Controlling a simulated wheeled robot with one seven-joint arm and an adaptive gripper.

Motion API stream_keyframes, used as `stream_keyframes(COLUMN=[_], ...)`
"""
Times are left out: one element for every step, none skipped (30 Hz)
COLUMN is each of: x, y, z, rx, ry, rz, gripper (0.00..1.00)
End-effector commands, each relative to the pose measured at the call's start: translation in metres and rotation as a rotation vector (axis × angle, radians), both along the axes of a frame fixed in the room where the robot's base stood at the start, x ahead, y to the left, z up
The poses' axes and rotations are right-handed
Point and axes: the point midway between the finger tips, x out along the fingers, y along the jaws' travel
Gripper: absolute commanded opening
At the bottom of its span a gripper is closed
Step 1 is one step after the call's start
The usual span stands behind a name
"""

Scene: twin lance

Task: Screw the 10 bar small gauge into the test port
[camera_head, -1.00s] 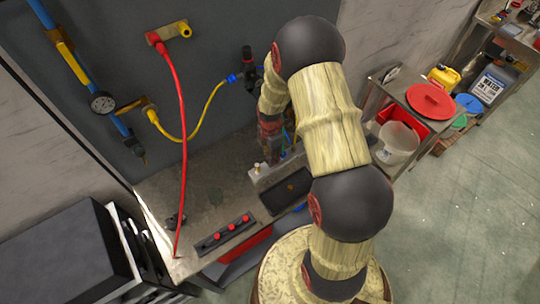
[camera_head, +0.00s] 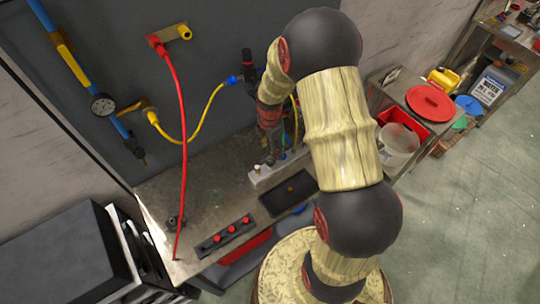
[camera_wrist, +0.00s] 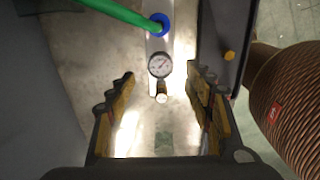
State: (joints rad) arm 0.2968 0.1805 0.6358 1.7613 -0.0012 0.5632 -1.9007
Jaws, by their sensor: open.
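A small round gauge (camera_wrist: 159,65) with a white dial shows in the wrist view, over a pale grey block (camera_wrist: 155,45). Its scale is too small to read, and I cannot tell whether it is seated in a port. A brass fitting (camera_wrist: 161,93) is just below it in the picture. In the head view my arm hides part of this area.
A blue fitting with a green hose (camera_wrist: 115,10) is beyond the gauge. A dark tray (camera_head: 272,204) holding a small brass piece (camera_wrist: 229,55) lies beside the block. A rail with red knobs (camera_head: 225,235) is at the bench front. Red and yellow hoses hang from the wall panel.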

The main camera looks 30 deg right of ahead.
Motion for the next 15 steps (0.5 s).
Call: stream_keyframes(x=[0.001,0.001,0.001,0.000,0.000,0.000,0.000,0.000,0.000,0.000,0.000,0.000,0.000,0.000,0.000], y=[0.000,0.000,0.000,0.000,0.000,0.000,0.000,0.000,0.000,0.000,0.000,0.000,0.000,0.000,0.000], z=[0.012,0.017,0.025,0.030,0.035,0.040,0.044,0.048,0.052,0.054,0.056,0.058,0.059,0.060,0.061], rx=[-0.001,-0.001,-0.001,-0.001,-0.001,0.000,0.000,0.000,0.000,0.000,0.000,0.000,0.000,0.000,0.000], ry=[-0.004,-0.003,-0.002,-0.002,-0.003,-0.001,0.000,-0.001,0.000,0.000,0.001,0.001,0.001,0.001,0.001], rz=[0.000,0.000,0.000,0.000,0.000,0.000,0.000,0.000,0.000,0.000,0.000,0.000,0.000,0.000,0.000], gripper=[0.52,0.52,0.52,0.52,0.52,0.52,0.52,0.52,0.52,0.52,0.52,0.52,0.52,0.52,0.52])
